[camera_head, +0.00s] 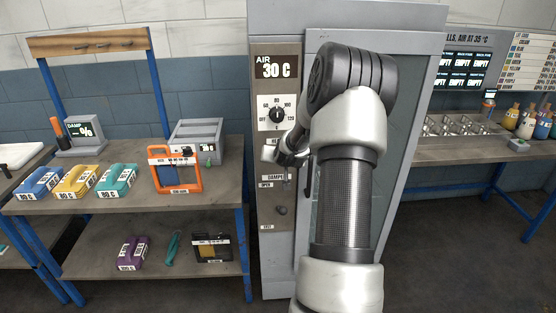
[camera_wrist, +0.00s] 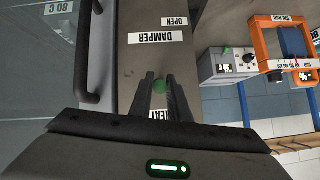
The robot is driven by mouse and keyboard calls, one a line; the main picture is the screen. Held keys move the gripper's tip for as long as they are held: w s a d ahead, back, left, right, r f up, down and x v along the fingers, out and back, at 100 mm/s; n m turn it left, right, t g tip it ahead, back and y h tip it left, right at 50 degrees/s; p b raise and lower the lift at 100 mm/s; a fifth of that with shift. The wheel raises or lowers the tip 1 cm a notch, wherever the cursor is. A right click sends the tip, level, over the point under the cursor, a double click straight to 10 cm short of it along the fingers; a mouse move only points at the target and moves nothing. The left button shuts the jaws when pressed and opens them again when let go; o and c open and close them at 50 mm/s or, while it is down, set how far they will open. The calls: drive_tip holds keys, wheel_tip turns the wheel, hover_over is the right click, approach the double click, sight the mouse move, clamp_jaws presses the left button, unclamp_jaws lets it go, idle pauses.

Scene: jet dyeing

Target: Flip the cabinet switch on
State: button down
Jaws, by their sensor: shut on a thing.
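The grey cabinet's control panel (camera_head: 264,190) stands upright in the middle of the head view. My gripper (camera_head: 284,158) is at this panel, below the dial and above the damper label.
The display (camera_head: 277,67) reads 30 C above a round dial (camera_head: 277,114). A dark door handle (camera_wrist: 90,55) runs beside the panel. A workbench (camera_head: 215,184) with colored packs and an orange-framed device (camera_head: 156,168) stands left. Bottles (camera_head: 527,122) stand on the right bench.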

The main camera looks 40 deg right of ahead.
drive_tip(key=c, duration=1.7)
unclamp_jaws()
drive_tip(key=shift+o, duration=0.2)
drive_tip(key=v, duration=1.7)
drive_tip(key=shift+s+p, duration=0.15)
drive_tip(key=shift+p, duration=0.2)
drive_tip(key=shift+a, duration=0.1)
